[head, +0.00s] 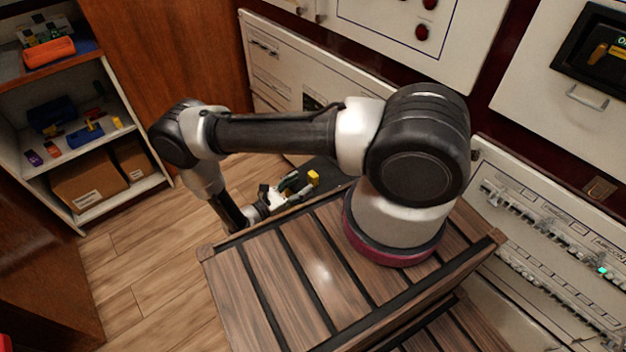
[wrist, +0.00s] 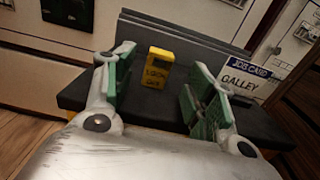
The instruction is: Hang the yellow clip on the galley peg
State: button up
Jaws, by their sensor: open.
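The yellow clip (wrist: 159,68) is a small block with dark lettering and a dark patch on its upper face. It stands on a black surface (wrist: 150,110) and also shows in the head view (head: 313,177), just past my gripper (head: 285,189). In the wrist view my gripper (wrist: 161,75) is open, with green-padded fingers to the left and right of the clip. The clip appears slightly beyond the fingers, nearer the left one. I cannot tell if either finger touches it. A white and blue job card (wrist: 243,79) reading GALLEY stands at the right. I cannot make out the galley peg.
White panels with rows of breakers (head: 545,235) line the right side of the head view. A shelf unit (head: 25,155) with boxes and small items stands at the left. My slatted wooden deck is beside the black surface. Wooden floor (head: 150,250) lies open at the left.

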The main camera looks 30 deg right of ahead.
aim_at(310, 177)
jog(key=shift+w+d+r, duration=0.1)
jog(key=shift+w+d, duration=0.1)
jog(key=shift+d, duration=0.8)
jog(key=shift+w+d+r, duration=0.15)
jog(key=shift+w+d, duration=0.1)
jog(key=shift+d, duration=0.75)
jog(key=shift+w+d+r, duration=0.1)
jog(key=shift+w+d, duration=0.1)
jog(key=shift+d, duration=0.8)
jog(key=c, duration=1.1)
